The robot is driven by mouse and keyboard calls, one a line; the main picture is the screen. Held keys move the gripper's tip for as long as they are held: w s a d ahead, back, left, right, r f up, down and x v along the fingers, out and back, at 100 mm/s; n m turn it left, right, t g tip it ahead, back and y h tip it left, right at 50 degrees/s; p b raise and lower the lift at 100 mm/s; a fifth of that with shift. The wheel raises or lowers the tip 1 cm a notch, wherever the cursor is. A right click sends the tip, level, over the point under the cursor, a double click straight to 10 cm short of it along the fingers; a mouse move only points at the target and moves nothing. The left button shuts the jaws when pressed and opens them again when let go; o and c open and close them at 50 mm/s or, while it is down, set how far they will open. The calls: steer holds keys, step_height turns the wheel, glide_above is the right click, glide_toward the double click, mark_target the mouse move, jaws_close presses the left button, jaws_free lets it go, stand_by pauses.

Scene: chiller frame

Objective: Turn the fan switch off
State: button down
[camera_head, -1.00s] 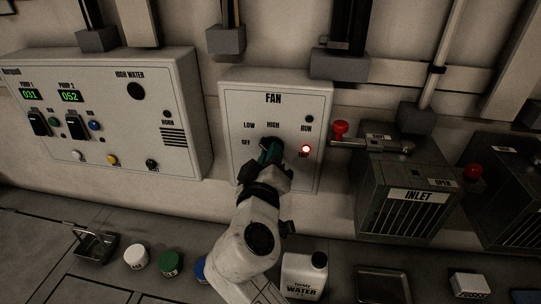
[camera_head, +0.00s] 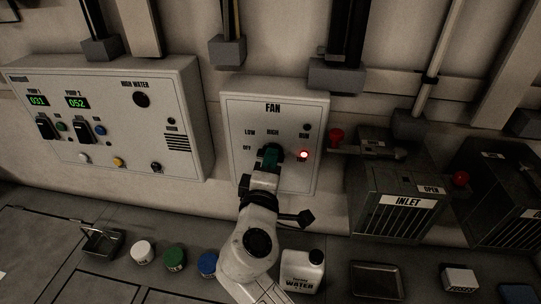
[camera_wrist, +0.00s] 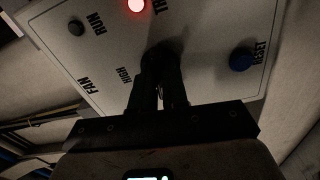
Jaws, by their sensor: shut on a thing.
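The fan panel (camera_head: 230,125) is a pale box marked FAN, with LOW, HIGH and OFF labels around its switch. My gripper (camera_head: 268,160) is at the panel's lower middle, shut on the dark fan switch (camera_wrist: 163,58). In the wrist view my gripper (camera_wrist: 160,88) points at the panel and covers much of the knob. Which label the switch points to cannot be told. The red trip lamp (camera_head: 304,155) is lit. The RUN lamp (camera_head: 307,127) is dark. A blue RESET button (camera_wrist: 241,60) shows in the wrist view and is hidden in the head view.
A pump panel (camera_head: 105,140) hangs to the left. The INLET box (camera_head: 395,195) with a red-knobbed lever (camera_head: 337,135) stands close on the right. A white water jug (camera_head: 302,272) and several lidded jars, one green (camera_head: 174,257), stand below near my arm.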

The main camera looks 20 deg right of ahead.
steer(key=shift+n+p, duration=0.3)
steer(key=shift+n, duration=0.4)
steer(key=shift+a, duration=0.1)
steer(key=c, duration=1.1)
jaws_free()
steer(key=shift+c, duration=0.2)
steer(key=b+v, duration=0.2)
steer(key=v, duration=0.8)
steer(key=shift+s+a, duration=0.2)
steer(key=shift+s, duration=0.15)
